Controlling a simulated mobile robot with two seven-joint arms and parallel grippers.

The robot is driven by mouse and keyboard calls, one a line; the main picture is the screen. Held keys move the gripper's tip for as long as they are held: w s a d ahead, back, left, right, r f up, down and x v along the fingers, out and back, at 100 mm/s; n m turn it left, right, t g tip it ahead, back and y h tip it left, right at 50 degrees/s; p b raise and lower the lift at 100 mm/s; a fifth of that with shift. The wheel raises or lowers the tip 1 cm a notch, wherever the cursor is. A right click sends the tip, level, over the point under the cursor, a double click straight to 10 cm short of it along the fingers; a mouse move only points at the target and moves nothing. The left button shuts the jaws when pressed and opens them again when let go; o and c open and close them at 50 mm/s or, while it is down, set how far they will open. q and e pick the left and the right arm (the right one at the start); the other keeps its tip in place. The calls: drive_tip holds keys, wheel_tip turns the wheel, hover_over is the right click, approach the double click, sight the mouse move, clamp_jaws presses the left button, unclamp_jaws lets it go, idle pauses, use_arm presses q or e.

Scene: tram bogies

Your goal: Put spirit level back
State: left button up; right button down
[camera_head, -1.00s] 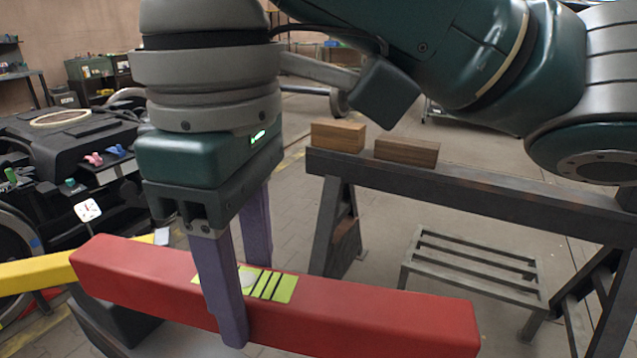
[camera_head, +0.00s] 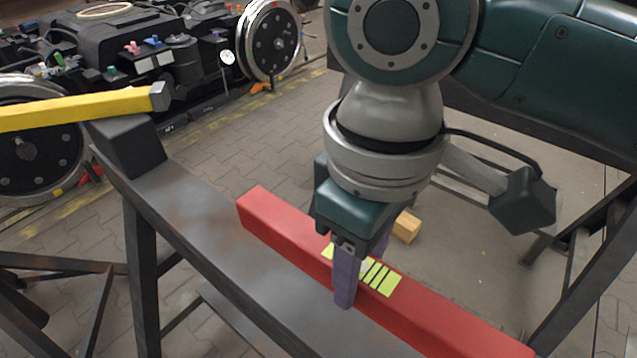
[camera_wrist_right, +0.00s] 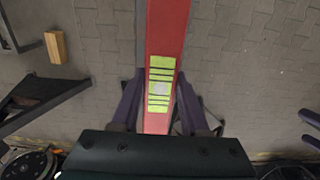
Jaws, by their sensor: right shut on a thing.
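The spirit level is a long red bar (camera_head: 270,222) with yellow-green marks around a pale round spot. My right gripper (camera_head: 362,275) is shut on it at the marked middle, one finger on each side. The level is held out over or alongside a dark grey beam; I cannot tell whether it touches. In the right wrist view the level (camera_wrist_right: 168,30) runs away from me between the fingers of the right gripper (camera_wrist_right: 160,105). Two purple fingertips of my left gripper (camera_wrist_right: 311,129) show apart at the right edge there, with nothing seen between them.
The dark grey beam (camera_head: 185,215) runs diagonally on legs, with a dark block (camera_head: 130,148) at its far end. A yellow bar (camera_head: 75,109) with a grey end lies by that block. A wooden block (camera_head: 407,226) shows behind my right gripper. A wheeled bogie (camera_head: 120,50) stands behind.

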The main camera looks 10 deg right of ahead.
hover_over(350, 326)
wheel_tip(350, 326, down, 5)
drive_tip(key=shift+r+b, duration=0.2)
drive_tip(key=shift+b, duration=0.25)
wheel_tip(350, 326, down, 4)
drive_tip(key=shift+f+b, duration=0.15)
drive_tip(key=shift+b, duration=0.65)
drive_tip(key=shift+f, duration=0.2)
drive_tip(key=shift+c, duration=2)
unclamp_jaws()
